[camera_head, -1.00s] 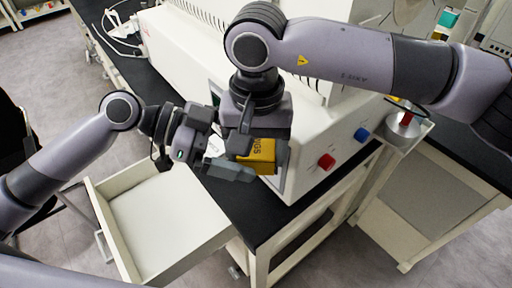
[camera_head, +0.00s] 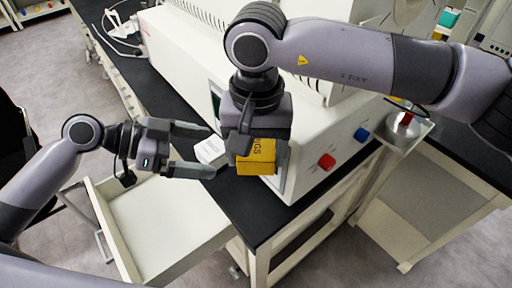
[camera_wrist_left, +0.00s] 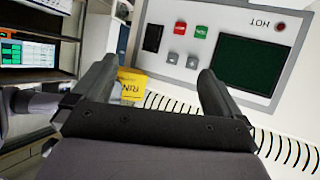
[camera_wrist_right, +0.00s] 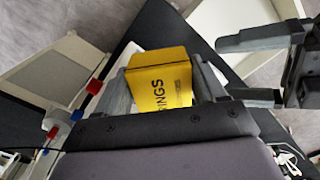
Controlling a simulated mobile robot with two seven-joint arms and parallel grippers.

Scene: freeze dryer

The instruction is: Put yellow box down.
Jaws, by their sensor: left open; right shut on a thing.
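The yellow box (camera_head: 257,157) is between the fingers of my right gripper (camera_head: 246,135), above the black bench beside the machine's front corner. In the right wrist view the yellow box (camera_wrist_right: 160,85) sits upright in the jaws, with black lettering on its side. Whether its underside touches anything is hidden. My left gripper (camera_head: 212,151) is open and empty, to the left of the box and apart from it. In the left wrist view a corner of the yellow box (camera_wrist_left: 132,87) shows beyond the open fingers (camera_wrist_left: 160,68).
A small white box (camera_head: 211,152) lies by the machine, close to my left fingertips. The white machine (camera_head: 305,150) has red and blue knobs. An open, empty drawer (camera_head: 165,220) juts out below the black bench (camera_head: 262,215), whose front strip is clear.

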